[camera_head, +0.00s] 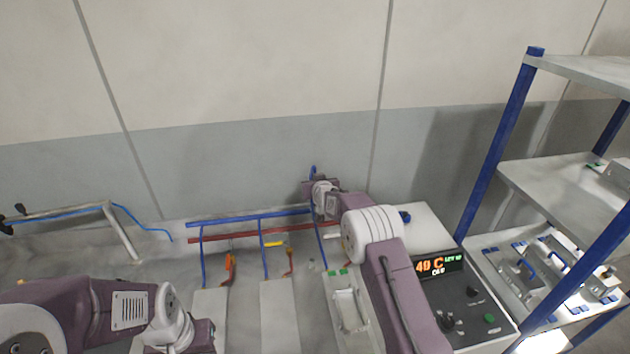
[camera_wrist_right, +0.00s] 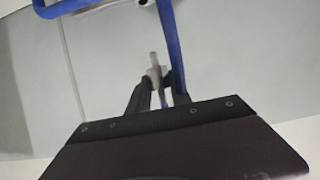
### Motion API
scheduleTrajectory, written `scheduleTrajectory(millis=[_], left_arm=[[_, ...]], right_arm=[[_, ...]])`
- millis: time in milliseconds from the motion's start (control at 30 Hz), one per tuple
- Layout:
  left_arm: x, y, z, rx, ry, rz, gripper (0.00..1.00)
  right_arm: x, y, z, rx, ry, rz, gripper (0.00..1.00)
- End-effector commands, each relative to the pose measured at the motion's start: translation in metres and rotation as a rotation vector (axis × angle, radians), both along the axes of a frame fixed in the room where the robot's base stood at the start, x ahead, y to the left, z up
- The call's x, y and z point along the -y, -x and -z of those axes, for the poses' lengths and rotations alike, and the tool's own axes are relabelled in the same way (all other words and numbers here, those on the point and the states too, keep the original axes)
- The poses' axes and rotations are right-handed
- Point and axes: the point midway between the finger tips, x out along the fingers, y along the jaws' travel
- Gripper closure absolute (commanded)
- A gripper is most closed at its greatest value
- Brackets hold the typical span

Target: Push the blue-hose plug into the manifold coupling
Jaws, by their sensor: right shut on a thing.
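My right gripper (camera_head: 310,188) is at the back, near the right end of the blue manifold pipe (camera_head: 250,217). In the right wrist view its dark fingers (camera_wrist_right: 160,98) are shut on a small grey metal plug (camera_wrist_right: 155,73), its tip pointing up in the picture. A blue hose (camera_wrist_right: 171,45) runs close beside the plug. A pale round fitting (camera_wrist_right: 146,3) is cut off at the top edge; I cannot tell if it is the coupling. The plug appears apart from it. My left gripper (camera_head: 203,337) is low at the left; its fingertips are hidden.
A red pipe (camera_head: 262,233) runs below the blue one, with blue and red branches dropping to pale panels (camera_head: 280,315). A control box (camera_head: 465,300) reading 49 C and a blue-post shelf (camera_head: 560,195) stand at the right. A blue hose (camera_head: 130,212) lies at the left.

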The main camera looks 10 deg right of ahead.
Motion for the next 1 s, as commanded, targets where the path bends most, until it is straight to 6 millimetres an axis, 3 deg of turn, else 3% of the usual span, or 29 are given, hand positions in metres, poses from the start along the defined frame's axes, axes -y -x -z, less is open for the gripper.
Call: scheduleTrajectory(millis=[500, 1000], left_arm=[[0.000, 0.000, 0.048, 0.000, 0.000, 0.000, 0.64], [0.000, 0.000, 0.048, 0.000, 0.000, 0.000, 0.64]], right_arm=[[0.000, 0.000, 0.054, 0.002, 0.000, 0.000, 1.00], [0.000, 0.000, 0.055, 0.001, 0.000, 0.000, 1.00]])
